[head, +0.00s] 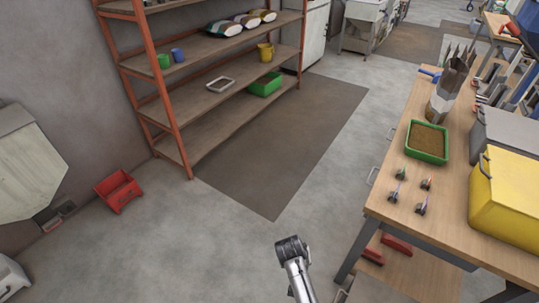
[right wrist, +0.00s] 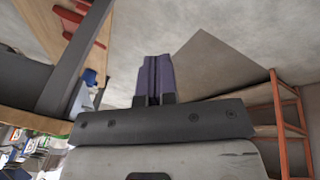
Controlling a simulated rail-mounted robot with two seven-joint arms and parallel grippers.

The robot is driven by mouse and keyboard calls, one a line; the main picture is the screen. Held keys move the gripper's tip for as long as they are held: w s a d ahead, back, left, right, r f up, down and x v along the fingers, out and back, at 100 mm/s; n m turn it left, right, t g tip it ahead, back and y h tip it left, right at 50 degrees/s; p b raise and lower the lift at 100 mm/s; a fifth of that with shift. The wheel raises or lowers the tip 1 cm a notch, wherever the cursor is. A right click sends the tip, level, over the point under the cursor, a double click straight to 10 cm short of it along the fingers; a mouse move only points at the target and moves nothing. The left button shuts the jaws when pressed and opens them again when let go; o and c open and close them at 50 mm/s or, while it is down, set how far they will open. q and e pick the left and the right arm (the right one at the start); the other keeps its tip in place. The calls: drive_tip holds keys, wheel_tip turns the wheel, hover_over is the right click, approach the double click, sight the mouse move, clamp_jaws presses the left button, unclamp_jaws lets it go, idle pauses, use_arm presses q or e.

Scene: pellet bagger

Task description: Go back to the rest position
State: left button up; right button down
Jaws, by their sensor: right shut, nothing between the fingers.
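My right gripper (right wrist: 153,78) shows in the right wrist view, with its two purple-grey fingers closed together and nothing between them. It is in free space, with floor and a dark mat (right wrist: 225,65) behind it and the workbench (right wrist: 85,70) to the left. In the head view a grey and black piece of my own arm comes up from the bottom edge, left of the workbench. No gripper fingers show in the head view. My left gripper is in neither view.
In the head view the wooden workbench (head: 385,205) at right carries a green tray of pellets (head: 427,141), a yellow box (head: 508,198) and several small tools. An orange-framed shelf (head: 185,150) stands at left. A red bin (head: 118,190) is on the floor. The floor between is clear.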

wheel_tip(320, 180, up, 13)
drive_tip(key=w+d+t+y, duration=0.1)
drive_tip(key=d+t+y, duration=0.1)
drive_tip(key=d+t, duration=0.1)
drive_tip(key=s+d+r+t+y+p, duration=0.1)
drive_tip(key=s+d+r, duration=0.1)
drive_tip(key=s+r, duration=0.25)
drive_tip(key=s+d+r+t+y, duration=0.1)
drive_tip(key=s+d+r, duration=0.2)
drive_tip(key=s, duration=0.3)
drive_tip(key=s+d+f+g, duration=0.1)
drive_tip(key=s+d+f, duration=0.15)
drive_tip(key=s, duration=0.55)
drive_tip(key=s+d+f+n+g+h+p, duration=0.1)
drive_tip(key=s+f+g, duration=0.15)
drive_tip(key=s, duration=0.55)
drive_tip(key=s+d+f, duration=0.1)
drive_tip(key=s+f, duration=0.3)
drive_tip(key=s, duration=0.5)
wheel_tip(320, 180, up, 38)
drive_tip(key=p, duration=3.8)
drive_tip(key=shift+s, duration=0.15)
drive_tip(key=shift+g, duration=0.25)
